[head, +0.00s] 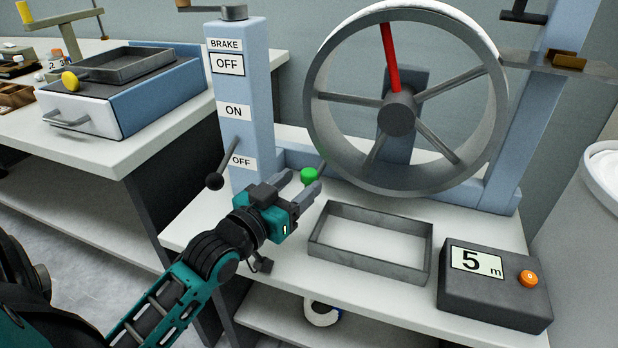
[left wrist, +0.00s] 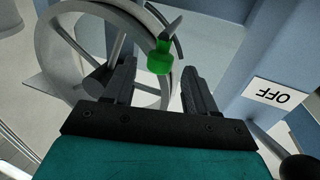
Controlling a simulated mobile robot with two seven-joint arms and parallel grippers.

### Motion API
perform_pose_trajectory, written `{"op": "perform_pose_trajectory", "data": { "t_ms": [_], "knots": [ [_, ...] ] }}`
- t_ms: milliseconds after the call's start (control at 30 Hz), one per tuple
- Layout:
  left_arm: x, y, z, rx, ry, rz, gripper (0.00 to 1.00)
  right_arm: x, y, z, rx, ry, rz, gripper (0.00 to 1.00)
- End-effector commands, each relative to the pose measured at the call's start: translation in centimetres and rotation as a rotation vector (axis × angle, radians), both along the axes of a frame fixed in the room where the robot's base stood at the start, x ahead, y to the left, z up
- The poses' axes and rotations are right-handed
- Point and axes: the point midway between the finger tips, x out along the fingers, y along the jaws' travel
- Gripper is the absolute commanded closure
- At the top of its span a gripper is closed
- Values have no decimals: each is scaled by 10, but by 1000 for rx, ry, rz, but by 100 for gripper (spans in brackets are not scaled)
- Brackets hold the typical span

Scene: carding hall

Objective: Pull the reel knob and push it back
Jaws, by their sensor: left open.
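The reel (head: 440,182) is a large grey wheel with spokes, one of them red, standing at the back of the bench. Its green knob (head: 309,175) sits at the wheel's lower left. My left gripper (head: 304,182) is open, with its fingers pointing at the knob. In the left wrist view the green knob (left wrist: 160,56) shows just beyond and between the two fingertips of the left gripper (left wrist: 158,80), and nothing is gripped. The reel's rim (left wrist: 52,70) curves behind it. My right gripper is in neither view.
A blue post (head: 247,130) with BRAKE, ON and OFF labels and a black-balled lever (head: 214,181) stands left of the gripper. An empty grey tray (head: 424,268) and a dark box reading 5 m (head: 497,296) with an orange button lie in front of the reel.

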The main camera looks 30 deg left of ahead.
Motion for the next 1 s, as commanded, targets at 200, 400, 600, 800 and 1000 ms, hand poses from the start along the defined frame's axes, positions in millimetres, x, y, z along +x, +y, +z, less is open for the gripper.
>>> {"op": "perform_pose_trajectory", "data": {
  "t_ms": [200,400,600,800,1000],
  "knots": [
    [29,-1,-1,0,-2,0,43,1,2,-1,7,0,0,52],
    [40,-1,-1,0,1,0,43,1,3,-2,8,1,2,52],
    [42,-1,0,0,2,0,43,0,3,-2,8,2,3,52],
    [42,-1,0,0,1,0,52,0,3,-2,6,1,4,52],
    [41,-1,0,0,1,0,71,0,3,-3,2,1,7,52]
  ]
}}
